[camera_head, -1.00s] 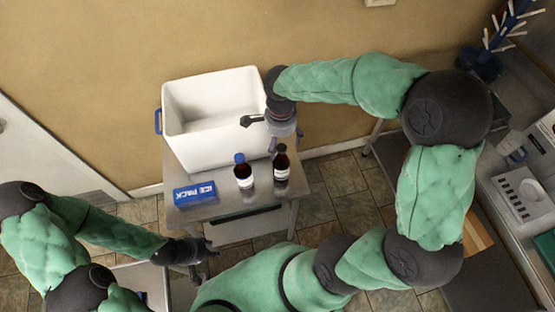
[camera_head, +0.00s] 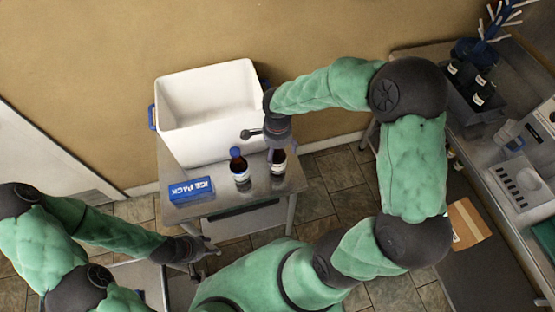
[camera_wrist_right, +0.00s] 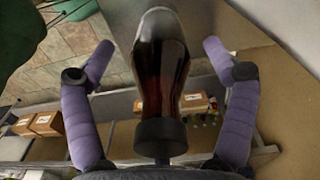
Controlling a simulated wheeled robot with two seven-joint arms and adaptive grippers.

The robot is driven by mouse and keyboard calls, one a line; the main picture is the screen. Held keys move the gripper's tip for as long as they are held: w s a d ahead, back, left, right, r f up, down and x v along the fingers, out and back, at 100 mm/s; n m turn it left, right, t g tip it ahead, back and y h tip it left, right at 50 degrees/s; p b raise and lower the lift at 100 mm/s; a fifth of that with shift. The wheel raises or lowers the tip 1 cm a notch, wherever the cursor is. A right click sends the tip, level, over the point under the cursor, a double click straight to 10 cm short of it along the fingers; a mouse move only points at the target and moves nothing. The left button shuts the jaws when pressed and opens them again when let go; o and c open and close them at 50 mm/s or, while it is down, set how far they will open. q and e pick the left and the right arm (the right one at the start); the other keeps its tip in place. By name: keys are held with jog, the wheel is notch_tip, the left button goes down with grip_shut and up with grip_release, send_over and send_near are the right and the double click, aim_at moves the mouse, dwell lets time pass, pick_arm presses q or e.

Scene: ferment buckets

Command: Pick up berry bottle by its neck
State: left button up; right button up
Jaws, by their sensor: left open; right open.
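Two dark bottles stand on the small metal table: a blue-capped one (camera_head: 240,170) and, to its right, one (camera_head: 279,163) with its top hidden behind my right gripper (camera_head: 274,151). Their labels are too small to read, so I cannot tell which is the berry bottle. In the right wrist view, a dark red-brown bottle (camera_wrist_right: 160,75) with a black cap lies between the spread purple fingers of my right gripper (camera_wrist_right: 163,60). A gap shows on both sides of it. My left gripper (camera_head: 207,250) is open and empty, away from the bottles at lower left.
A white cooler box (camera_head: 180,140) stands open behind the bottles. A blue ice pack (camera_head: 191,189) lies on the table (camera_head: 220,204) to their left.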

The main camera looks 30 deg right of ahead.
grip_shut()
jog(key=shift+r, duration=0.15)
